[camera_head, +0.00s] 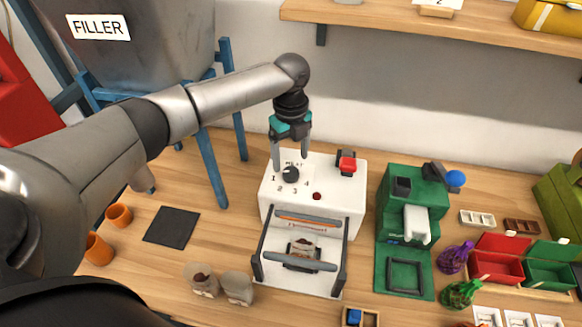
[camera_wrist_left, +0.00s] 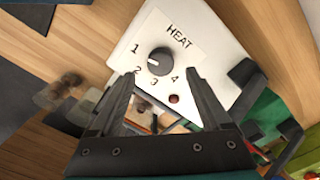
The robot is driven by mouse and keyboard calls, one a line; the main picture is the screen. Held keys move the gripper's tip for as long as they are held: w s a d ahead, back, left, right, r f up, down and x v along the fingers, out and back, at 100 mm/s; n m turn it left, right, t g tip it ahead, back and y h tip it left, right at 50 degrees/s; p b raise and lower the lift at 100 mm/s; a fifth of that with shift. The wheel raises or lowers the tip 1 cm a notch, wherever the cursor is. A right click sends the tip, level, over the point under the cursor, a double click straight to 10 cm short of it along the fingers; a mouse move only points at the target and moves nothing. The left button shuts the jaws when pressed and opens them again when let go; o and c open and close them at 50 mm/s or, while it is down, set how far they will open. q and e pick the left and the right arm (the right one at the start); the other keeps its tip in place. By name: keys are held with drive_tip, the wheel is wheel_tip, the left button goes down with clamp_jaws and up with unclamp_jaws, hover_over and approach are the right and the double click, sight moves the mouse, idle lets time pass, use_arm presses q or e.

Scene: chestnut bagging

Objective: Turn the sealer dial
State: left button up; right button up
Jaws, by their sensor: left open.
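The white sealer (camera_head: 340,205) stands on the wooden table in the middle of the head view. Its black dial (camera_head: 291,174) sits on the top panel. In the left wrist view the dial (camera_wrist_left: 160,61) is ringed by the numbers 1 to 4 under a "HEAT" label (camera_wrist_left: 179,37), and its white mark points toward the 1. My left gripper (camera_head: 291,162) is open and empty, just above the dial. In the wrist view its fingers (camera_wrist_left: 155,95) are spread and appear apart from the dial. My right gripper is not seen.
A red switch (camera_head: 347,163) and a red button (camera_head: 317,196) are also on the sealer. A bag (camera_head: 303,249) lies in the sealer's front frame. A green machine (camera_head: 412,212) stands to the right. Two bags (camera_head: 236,288) and a dark mat (camera_head: 171,226) are at left.

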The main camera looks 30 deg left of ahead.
sight(291, 172)
use_arm(q)
drive_tip(key=shift+f, duration=2.25)
clamp_jaws()
